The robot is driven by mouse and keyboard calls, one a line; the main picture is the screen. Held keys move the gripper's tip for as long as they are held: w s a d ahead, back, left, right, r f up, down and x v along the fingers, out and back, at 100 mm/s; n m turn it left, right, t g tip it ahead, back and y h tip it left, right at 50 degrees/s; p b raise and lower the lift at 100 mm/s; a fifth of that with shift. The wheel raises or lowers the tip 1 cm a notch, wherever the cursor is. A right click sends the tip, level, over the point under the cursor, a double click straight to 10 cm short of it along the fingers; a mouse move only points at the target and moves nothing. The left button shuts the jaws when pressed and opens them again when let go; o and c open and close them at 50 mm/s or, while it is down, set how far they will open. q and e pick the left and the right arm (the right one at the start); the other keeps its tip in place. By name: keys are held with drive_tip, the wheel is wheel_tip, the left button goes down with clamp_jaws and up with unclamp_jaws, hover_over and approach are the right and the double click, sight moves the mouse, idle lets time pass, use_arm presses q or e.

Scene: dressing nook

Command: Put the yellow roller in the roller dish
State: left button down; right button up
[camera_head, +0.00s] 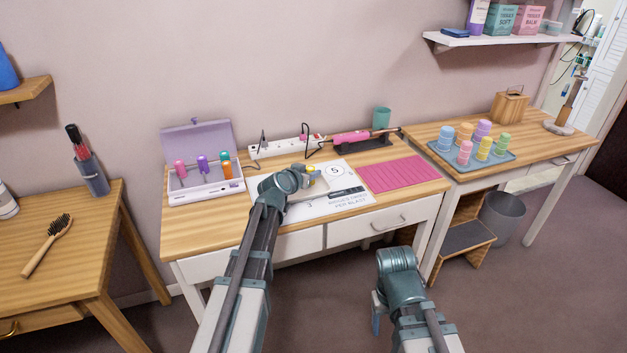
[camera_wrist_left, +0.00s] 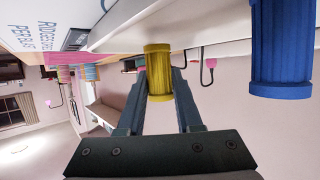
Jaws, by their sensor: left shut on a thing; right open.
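A yellow ribbed roller (camera_wrist_left: 158,72) is between the two fingertips of my left gripper (camera_wrist_left: 160,88) in the left wrist view. The gripper is shut on it. In the head view my left gripper (camera_head: 308,180) is over the white printed sheet on the middle desk, and a small yellow patch (camera_head: 311,168) shows beside it. A blue ribbed roller (camera_wrist_left: 281,50) stands apart from the fingers at the right of the wrist view. My right gripper (camera_head: 377,322) is open, low in front of the desk. I cannot clearly make out the roller dish; my left wrist covers part of the sheet.
The printed sheet (camera_head: 345,203) lies beside a pink ribbed mat (camera_head: 400,174). A lilac open case (camera_head: 205,188) holds several colored tools at left. A power strip and pink iron (camera_head: 352,137) lie behind. A blue-grey tray (camera_head: 446,153) with several pastel rollers is on the right table.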

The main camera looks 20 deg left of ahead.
use_arm(q)
drive_tip(key=shift+f, duration=0.4)
drive_tip(key=shift+r, duration=0.1)
use_arm(e)
drive_tip(key=shift+d+f, duration=0.1)
drive_tip(key=shift+f, duration=0.15)
use_arm(q)
drive_tip(key=shift+f+b, duration=0.5)
drive_tip(key=shift+f, duration=0.05)
use_arm(e)
drive_tip(key=shift+f, duration=0.6)
use_arm(q)
drive_tip(key=c, duration=0.6)
unclamp_jaws()
use_arm(e)
drive_tip(key=shift+r, duration=0.1)
use_arm(q)
drive_tip(key=shift+r, duration=0.1)
